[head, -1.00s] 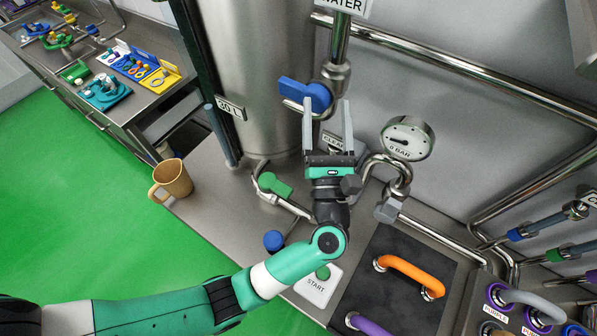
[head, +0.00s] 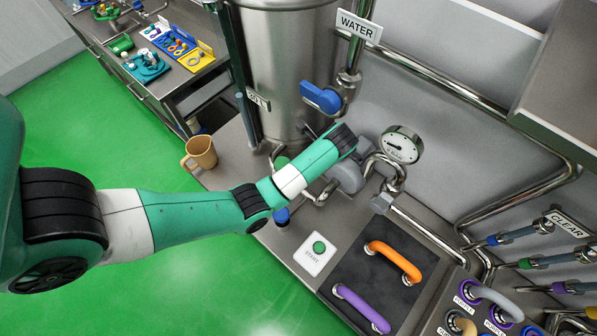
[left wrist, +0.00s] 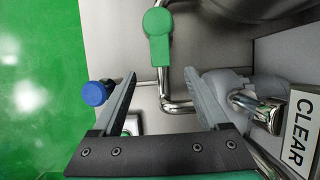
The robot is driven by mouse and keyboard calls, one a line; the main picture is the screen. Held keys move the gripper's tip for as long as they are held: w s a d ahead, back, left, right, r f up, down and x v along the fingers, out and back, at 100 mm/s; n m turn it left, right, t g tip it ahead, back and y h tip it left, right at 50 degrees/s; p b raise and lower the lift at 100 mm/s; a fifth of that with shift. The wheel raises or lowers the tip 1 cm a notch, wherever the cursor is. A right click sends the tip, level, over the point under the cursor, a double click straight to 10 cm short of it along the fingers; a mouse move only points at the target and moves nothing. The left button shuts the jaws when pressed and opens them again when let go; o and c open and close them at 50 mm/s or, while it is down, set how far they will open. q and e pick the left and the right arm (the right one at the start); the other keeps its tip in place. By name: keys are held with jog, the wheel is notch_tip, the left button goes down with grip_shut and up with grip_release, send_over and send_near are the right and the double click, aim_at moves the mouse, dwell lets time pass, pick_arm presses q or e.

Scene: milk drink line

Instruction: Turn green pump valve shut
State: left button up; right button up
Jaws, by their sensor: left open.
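The green valve handle (left wrist: 158,40) shows whole in the left wrist view, at the top centre on a bent steel pipe (left wrist: 164,88). Its lever lines up with the pipe stretch just below it in that picture. In the head view only part of the green handle (head: 281,161) shows, beside my left arm. My left gripper (left wrist: 160,74) is open and empty, with its two fingers spread below the handle in the wrist view and apart from it. In the head view my arm hides most of the gripper. My right gripper is not in view.
A blue knob (left wrist: 95,93) is near the left finger. The steel tank (head: 290,60), blue water valve (head: 320,97) and pressure gauge (head: 401,145) stand around the arm. A tan mug (head: 200,152) sits at the counter edge. The START button (head: 319,247) is in front.

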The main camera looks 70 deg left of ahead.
pick_arm(q)
jog(key=b+x, duration=0.3)
jog(key=x, duration=0.7)
jog(key=shift+a+f, duration=0.1)
jog(key=shift+a, duration=0.05)
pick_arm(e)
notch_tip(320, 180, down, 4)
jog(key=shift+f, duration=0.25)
pick_arm(q)
grip_shut()
dwell(0.5)
